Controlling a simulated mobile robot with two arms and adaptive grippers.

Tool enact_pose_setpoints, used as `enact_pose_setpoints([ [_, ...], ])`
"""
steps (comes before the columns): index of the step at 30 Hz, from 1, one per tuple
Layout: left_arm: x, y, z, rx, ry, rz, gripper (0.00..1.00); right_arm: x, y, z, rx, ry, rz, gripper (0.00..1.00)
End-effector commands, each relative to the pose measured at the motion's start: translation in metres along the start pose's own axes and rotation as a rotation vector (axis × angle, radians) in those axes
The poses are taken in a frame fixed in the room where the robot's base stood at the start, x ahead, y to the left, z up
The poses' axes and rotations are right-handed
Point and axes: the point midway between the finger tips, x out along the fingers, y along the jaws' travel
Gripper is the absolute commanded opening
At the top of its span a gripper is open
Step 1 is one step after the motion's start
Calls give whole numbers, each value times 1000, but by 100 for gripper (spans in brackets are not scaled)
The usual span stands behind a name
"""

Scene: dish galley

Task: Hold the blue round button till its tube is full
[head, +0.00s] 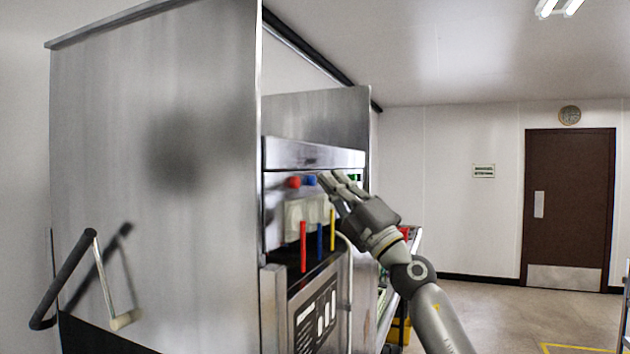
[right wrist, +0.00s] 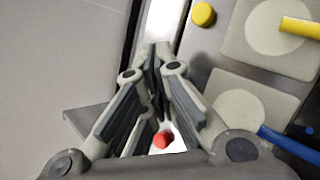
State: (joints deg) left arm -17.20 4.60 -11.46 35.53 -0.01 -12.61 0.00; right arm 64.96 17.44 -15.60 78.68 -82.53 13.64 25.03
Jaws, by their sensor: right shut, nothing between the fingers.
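The blue round button (head: 310,180) shows on the steel panel in the head view, just left of my right gripper's fingertips. My right gripper (head: 326,180) is shut and empty, its fingertips close to the panel beside that button. I cannot tell whether they touch it. In the right wrist view the shut fingers (right wrist: 155,60) cover the place between the yellow and red buttons, and the blue button is hidden. A blue tube (head: 320,239) hangs below the buttons; it also shows in the right wrist view (right wrist: 288,142). Its fill level cannot be made out. My left gripper is out of view.
A red button (head: 293,182) sits left of the blue one, and a green one (head: 354,178) lies farther right. A yellow button (right wrist: 203,14) shows too. Red (head: 303,246) and yellow (head: 332,229) tubes flank the blue tube. A large steel side wall (head: 160,150) stands at left.

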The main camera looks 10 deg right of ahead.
Motion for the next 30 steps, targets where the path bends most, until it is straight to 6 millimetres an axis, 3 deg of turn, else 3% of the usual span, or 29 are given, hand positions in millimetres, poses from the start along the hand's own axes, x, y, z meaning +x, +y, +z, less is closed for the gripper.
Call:
enact_pose_setpoints([
  [30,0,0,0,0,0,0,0,6,-4,-4,0,-1,0,0],
])
